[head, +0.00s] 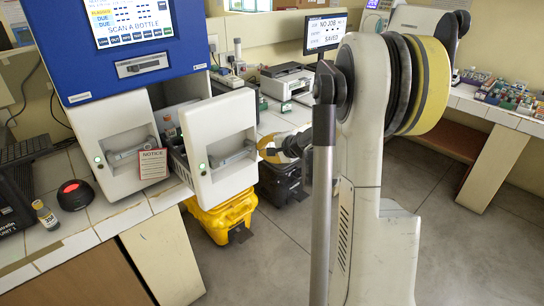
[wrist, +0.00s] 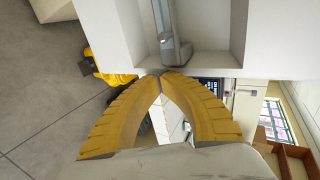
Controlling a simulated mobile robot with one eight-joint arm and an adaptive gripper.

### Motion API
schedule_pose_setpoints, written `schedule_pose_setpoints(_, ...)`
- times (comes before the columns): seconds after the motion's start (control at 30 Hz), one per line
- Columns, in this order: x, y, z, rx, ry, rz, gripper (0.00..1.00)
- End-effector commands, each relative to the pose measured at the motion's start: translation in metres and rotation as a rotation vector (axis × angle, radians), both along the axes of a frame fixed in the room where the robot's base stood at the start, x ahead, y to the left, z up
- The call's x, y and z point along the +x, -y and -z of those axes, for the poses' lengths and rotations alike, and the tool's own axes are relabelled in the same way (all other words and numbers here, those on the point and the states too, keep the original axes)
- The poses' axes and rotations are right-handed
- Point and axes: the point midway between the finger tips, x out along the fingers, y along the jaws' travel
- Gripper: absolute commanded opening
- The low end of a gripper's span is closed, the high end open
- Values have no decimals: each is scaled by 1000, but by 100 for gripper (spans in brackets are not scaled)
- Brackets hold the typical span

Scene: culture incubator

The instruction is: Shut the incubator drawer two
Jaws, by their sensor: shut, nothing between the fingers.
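The incubator (head: 115,55) is a blue and white cabinet at the left of the head view. Its right-hand drawer (head: 205,185) stands pulled out, with a white front, a recessed grey handle and a small green light. I cannot read a number on it. The left-hand drawer front (head: 92,125) sits further back. My gripper (head: 268,148) is just right of the open drawer's front, its yellow fingers partly hidden. In the wrist view my gripper (wrist: 160,74) is shut with its fingertips together, empty, at the edge of the drawer front by the handle (wrist: 172,45); contact is unclear.
A NOTICE card (head: 153,164) hangs between the drawers. A small bottle (head: 45,215) and a red-topped device (head: 74,194) are on the tiled counter. The floor at right is clear.

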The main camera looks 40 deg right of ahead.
Motion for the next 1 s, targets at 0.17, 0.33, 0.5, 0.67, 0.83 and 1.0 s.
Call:
schedule_pose_setpoints(0.17,35,-2,0,-1,0,-3,0)
schedule_pose_setpoints(0.33,67,-3,0,-2,0,-2,0)
schedule_pose_setpoints(0.5,100,-4,0,-2,0,-2,0)
schedule_pose_setpoints(0.67,130,-5,0,-1,0,-3,0)
schedule_pose_setpoints(0.83,162,-6,0,-1,0,-2,0)
schedule_pose_setpoints(1.0,193,-7,0,-1,0,-2,0)
